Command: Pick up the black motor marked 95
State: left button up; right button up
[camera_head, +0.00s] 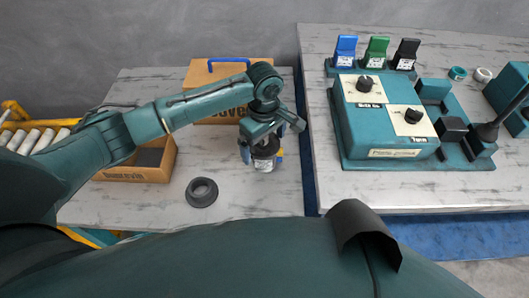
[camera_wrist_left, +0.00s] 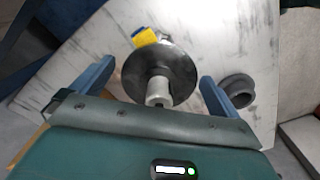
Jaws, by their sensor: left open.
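A black motor (camera_head: 265,158) with a white label stands upright on the left marble-look table. The label is too small to read. In the left wrist view the motor (camera_wrist_left: 178,72) shows from above as a dark disc with a pale shaft. My left gripper (camera_head: 262,143) is open directly over the motor, hiding its top in the head view. In the wrist view the blue fingers of the gripper (camera_wrist_left: 157,78) stand on either side of the motor, with gaps to both. My right gripper is not in view.
A dark ring (camera_head: 201,192) lies left of the motor. A small yellow-and-blue piece (camera_wrist_left: 144,37) is close beside the motor. A cardboard box (camera_head: 200,73) and an open brown tray (camera_head: 133,174) stand behind and left. A teal control station (camera_head: 385,153) occupies the right table.

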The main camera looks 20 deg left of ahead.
pick_arm(q)
notch_tip(320, 180, down, 2)
jog(key=shift+f, duration=0.15)
jog(key=c, duration=1.9)
jog(key=shift+w+r, duration=0.15)
jog(key=shift+r, duration=0.05)
jog(key=shift+c, duration=0.7)
jog(key=shift+r, duration=0.1)
